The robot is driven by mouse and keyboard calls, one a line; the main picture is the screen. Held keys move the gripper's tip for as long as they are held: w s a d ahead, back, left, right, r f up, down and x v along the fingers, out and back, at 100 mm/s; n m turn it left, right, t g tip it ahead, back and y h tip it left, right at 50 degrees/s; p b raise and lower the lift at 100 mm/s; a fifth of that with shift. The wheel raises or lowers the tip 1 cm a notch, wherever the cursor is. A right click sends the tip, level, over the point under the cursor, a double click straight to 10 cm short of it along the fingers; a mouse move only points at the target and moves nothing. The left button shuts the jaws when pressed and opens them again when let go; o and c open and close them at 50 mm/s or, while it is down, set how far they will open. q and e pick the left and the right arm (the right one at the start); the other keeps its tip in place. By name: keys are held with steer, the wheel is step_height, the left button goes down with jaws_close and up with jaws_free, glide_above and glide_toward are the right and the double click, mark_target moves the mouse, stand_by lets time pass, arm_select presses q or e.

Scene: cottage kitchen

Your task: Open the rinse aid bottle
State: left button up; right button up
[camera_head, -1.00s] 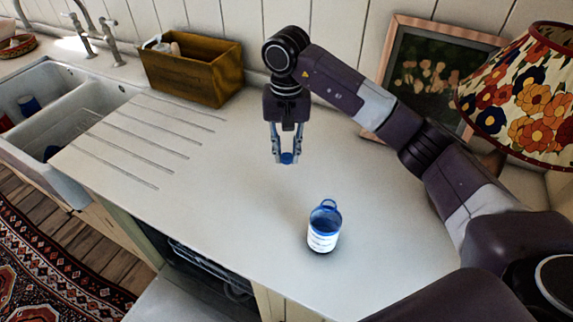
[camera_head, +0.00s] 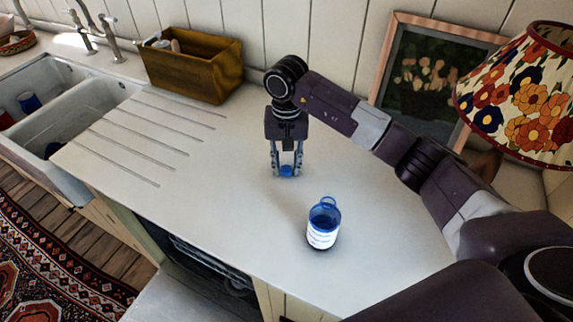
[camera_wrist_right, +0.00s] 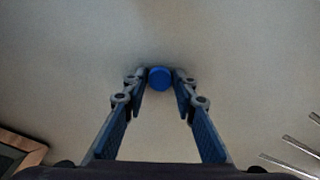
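The rinse aid bottle (camera_head: 322,234) stands upright on the white counter (camera_head: 225,215), with a white label and an uncapped blue top with a small loop. My right gripper (camera_head: 287,173) is behind it and to its left, pointing down close to the counter. A small round blue cap (camera_head: 286,171) is between its fingertips and appears to rest on the counter. In the right wrist view, the cap (camera_wrist_right: 160,78) sits between the fingertips with a slight gap on each side. The gripper looks slightly open around it. My left gripper is not in view.
A wooden box (camera_head: 192,66) stands at the back wall. A double sink (camera_head: 50,105) is at the left. A framed picture (camera_head: 425,75) and a floral lamp (camera_head: 525,95) are at the right. The counter around the bottle is clear.

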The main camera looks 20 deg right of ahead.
mark_target(287, 169)
steer(key=shift+o, duration=0.8)
steer(key=shift+r, duration=0.15)
steer(key=shift+w+r, duration=0.1)
steer(key=shift+r, duration=0.2)
step_height(287, 169, up, 11)
steer(key=b, duration=0.2)
steer(key=shift+r+b, duration=0.2)
steer(key=shift+b, duration=0.15)
